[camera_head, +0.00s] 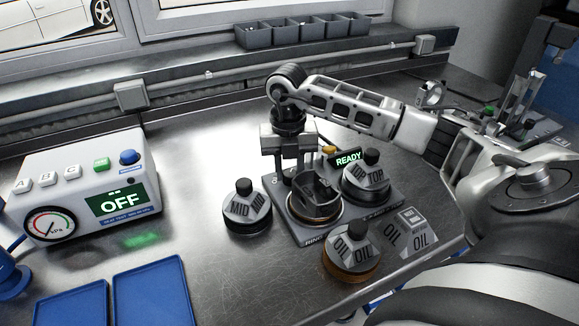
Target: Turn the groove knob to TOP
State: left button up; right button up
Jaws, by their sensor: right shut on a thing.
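The ring station (304,231) is a dark grey block on the steel bench, with a lit READY display (348,158) at its back. A round dark piston-like part (316,196) sits in the middle of it. My right gripper (292,178) points straight down over the station's back left corner. Its fingers are shut at what appears to be the groove knob, which is hidden by the fingers. The knob's setting cannot be read. My left gripper is not in view.
Weight-like holders marked MID (246,208), TOP (367,178) and OIL (351,249) stand around the station. A tester box (85,190) reading OFF stands at left, with blue trays (152,292) in front. Grey bins (300,32) line the back ledge. The bench between is clear.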

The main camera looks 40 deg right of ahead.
aim_at(289, 173)
jog(key=shift+r+m, duration=0.1)
jog(key=shift+m, duration=0.5)
jog(key=shift+w+d+m, duration=0.1)
jog(key=shift+m, duration=0.2)
jog(key=o, duration=1)
jog(key=r, duration=0.8)
jog(key=r+p, duration=0.1)
jog(key=r, duration=0.7)
jog(key=shift+a, duration=0.2)
jog(key=shift+f, duration=0.1)
